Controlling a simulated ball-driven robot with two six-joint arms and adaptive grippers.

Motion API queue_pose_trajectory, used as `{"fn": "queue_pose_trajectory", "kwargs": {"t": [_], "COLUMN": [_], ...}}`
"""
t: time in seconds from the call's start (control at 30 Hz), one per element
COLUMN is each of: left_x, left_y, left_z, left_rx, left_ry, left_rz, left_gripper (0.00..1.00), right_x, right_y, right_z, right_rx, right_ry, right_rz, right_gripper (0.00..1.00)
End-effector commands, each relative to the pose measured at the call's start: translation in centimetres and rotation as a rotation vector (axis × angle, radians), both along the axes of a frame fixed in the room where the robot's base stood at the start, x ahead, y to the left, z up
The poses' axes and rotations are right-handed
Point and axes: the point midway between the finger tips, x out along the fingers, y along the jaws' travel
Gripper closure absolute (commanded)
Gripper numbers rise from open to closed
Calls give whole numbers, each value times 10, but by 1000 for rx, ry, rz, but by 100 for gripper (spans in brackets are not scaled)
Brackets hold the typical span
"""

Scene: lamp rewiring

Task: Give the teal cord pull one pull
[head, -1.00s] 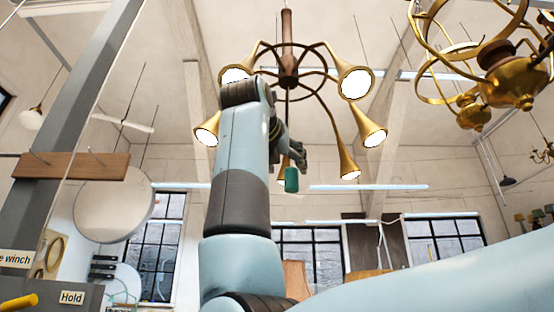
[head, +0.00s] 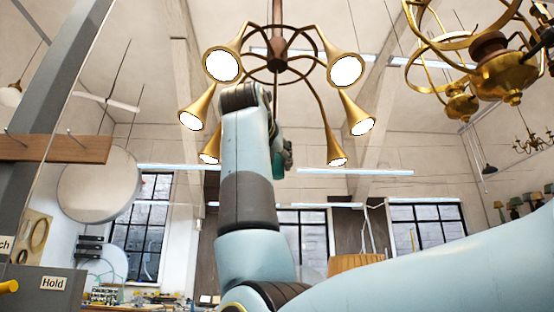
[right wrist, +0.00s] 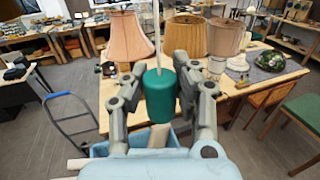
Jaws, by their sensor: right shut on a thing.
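The teal cord pull (right wrist: 160,95) is a small cylinder on a pale cord, upright in the right wrist view. My right gripper (right wrist: 162,85) is around it, one finger on each side, and is shut on it. In the head view only a sliver of the teal pull (head: 277,165) shows beside my right gripper (head: 285,156), mostly hidden by my right arm. Above it hangs the brass chandelier (head: 279,62), with several horn-shaped shades with bright white mouths. My left gripper is not in view.
Another brass lamp (head: 510,70) hangs at the upper right. A grey post with a wooden shelf (head: 55,148) and a round disc (head: 97,187) are at the left.

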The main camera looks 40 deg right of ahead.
Motion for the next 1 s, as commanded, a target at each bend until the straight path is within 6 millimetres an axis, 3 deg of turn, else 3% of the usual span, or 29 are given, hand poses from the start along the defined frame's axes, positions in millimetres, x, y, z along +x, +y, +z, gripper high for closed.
{"fn": "queue_pose_trajectory", "kwargs": {"t": [0.1, 1.0], "left_x": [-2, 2], "left_y": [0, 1], "left_z": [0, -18], "left_rx": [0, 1], "left_ry": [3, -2], "left_rz": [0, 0], "left_gripper": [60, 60], "right_x": [0, 0], "right_y": [0, 0], "right_z": [0, -28], "right_rx": [0, -1], "right_ry": [0, 1], "right_rz": [0, 0], "right_gripper": [100, 100]}}
